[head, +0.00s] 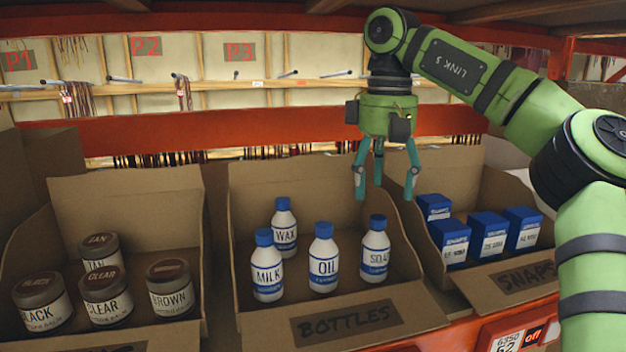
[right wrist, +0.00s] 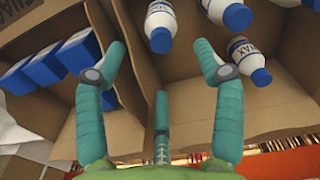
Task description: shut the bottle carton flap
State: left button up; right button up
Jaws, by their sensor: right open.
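The bottle carton (head: 290,180) is the middle of three brown cartons. Its front flap (head: 425,308), marked BOTTLES, is folded outward and down, so the carton's front is open. Inside, the white blue-capped bottles stand upright: MILK (head: 267,275), OIL (head: 323,268), WAX (head: 284,235) and one at the right (head: 375,255). My right gripper (head: 385,190) hangs above the carton's right back part, fingers pointing down, spread and empty, apart from the flap. In the right wrist view the fingers (right wrist: 160,65) are open near the carton's side wall, with the WAX bottle (right wrist: 250,62) beyond. My left gripper is not in view.
A carton of brown-lidded jars (head: 105,298) stands at left. The SNAPS carton (head: 505,285) with blue boxes (head: 493,235) stands at right, its front flap also folded out. An orange rack beam (head: 270,136) runs behind. My right arm covers the right side.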

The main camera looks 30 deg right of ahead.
aim_at(347, 323)
jog(key=k, duration=1.5)
